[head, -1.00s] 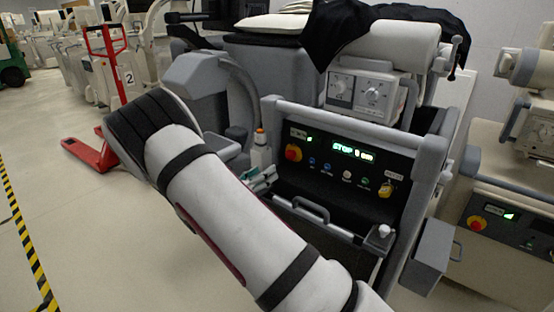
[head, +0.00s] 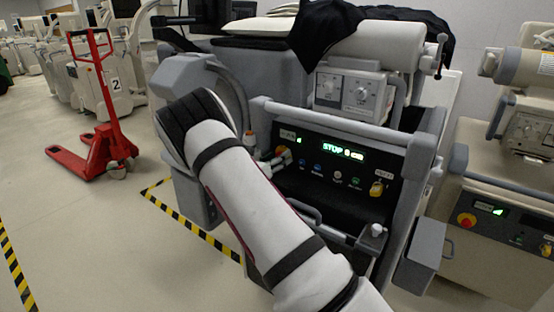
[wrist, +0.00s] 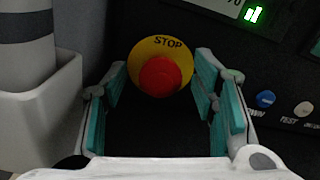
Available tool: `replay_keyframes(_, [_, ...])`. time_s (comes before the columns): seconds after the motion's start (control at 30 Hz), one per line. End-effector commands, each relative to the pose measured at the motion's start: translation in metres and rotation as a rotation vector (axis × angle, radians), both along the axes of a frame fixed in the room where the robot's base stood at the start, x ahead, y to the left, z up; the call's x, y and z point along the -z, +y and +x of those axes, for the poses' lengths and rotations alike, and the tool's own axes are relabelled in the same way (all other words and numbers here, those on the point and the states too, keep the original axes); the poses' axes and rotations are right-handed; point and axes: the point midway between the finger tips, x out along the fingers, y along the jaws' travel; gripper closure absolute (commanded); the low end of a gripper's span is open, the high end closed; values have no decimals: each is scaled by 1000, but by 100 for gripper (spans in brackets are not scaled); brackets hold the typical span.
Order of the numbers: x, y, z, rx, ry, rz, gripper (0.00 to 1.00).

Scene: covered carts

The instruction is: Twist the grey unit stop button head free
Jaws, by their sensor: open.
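The grey unit's stop button, a red round head (wrist: 160,76) on a yellow ring (wrist: 160,46) marked STOP, faces me in the wrist view. My gripper (wrist: 162,88) is open, with teal-padded fingers to the left and right of the head. I see no clear contact between the pads and the head. In the head view the button (head: 282,153) is at the left end of the grey unit's black panel (head: 325,190), partly hidden by my gripper (head: 272,162) and arm.
Small push buttons (wrist: 266,99) lie to the right. A second cart at right has its own red button (head: 466,220). A red pallet jack (head: 105,145) stands on the open floor at left.

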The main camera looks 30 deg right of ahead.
Motion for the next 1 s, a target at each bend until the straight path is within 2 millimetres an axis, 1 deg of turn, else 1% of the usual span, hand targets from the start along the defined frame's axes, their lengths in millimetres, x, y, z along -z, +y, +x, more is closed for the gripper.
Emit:
replay_keyframes(0.23, [0, -1, 0, 0, 0, 0, 47])
replay_keyframes(0.27, [0, -1, 0, 0, 0, 0, 52])
replay_keyframes(0.3, [0, -1, 0, 0, 0, 0, 61])
replay_keyframes(0.37, [0, -1, 0, 0, 0, 0, 74])
replay_keyframes(0.4, [0, -1, 0, 0, 0, 0, 83])
replay_keyframes(0.47, [0, -1, 0, 0, 0, 0, 96])
replay_keyframes(0.77, [0, -1, 0, 0, -26, 8, 96])
replay_keyframes(1.0, [-1, -1, 0, 0, -139, 50, 96])
